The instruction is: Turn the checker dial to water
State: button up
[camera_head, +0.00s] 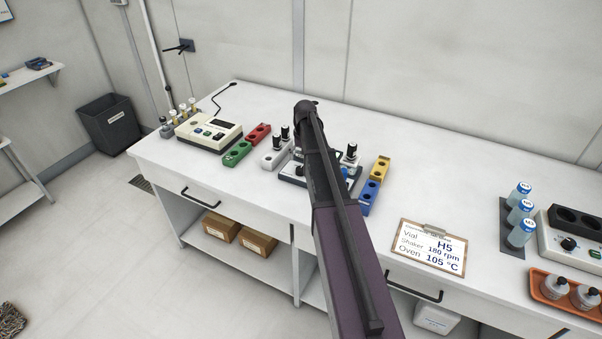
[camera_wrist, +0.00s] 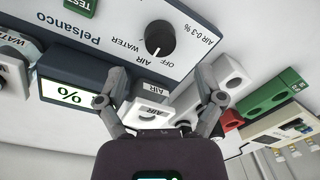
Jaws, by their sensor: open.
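The checker (camera_wrist: 110,22), marked Pelsanco, lies across the top of the wrist view. AIR, WATER and AIR 0-3% labels stand around the dial. The checker's display (camera_wrist: 68,95) shows a % sign. My gripper (camera_wrist: 161,99) is open, with a white block labelled AIR (camera_wrist: 151,112) showing between its fingers. The fingers are apart from the dial. In the head view my arm hides the gripper, the dial and most of the checker (camera_head: 288,177).
Green (camera_head: 237,153) and red (camera_head: 259,134) blocks stand left of the checker, yellow (camera_head: 380,168) and blue (camera_head: 369,196) ones right. A white-topped meter (camera_head: 208,132) stands farther left. A clipboard (camera_head: 430,247) lies at the bench front.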

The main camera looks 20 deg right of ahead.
aim_at(301, 168)
jog(key=shift+a+f+b, duration=0.15)
jog(key=shift+f+b, duration=2.4)
jog(key=shift+f, duration=0.3)
jog(key=c, duration=1.2)
jog(key=shift+o, duration=0.2)
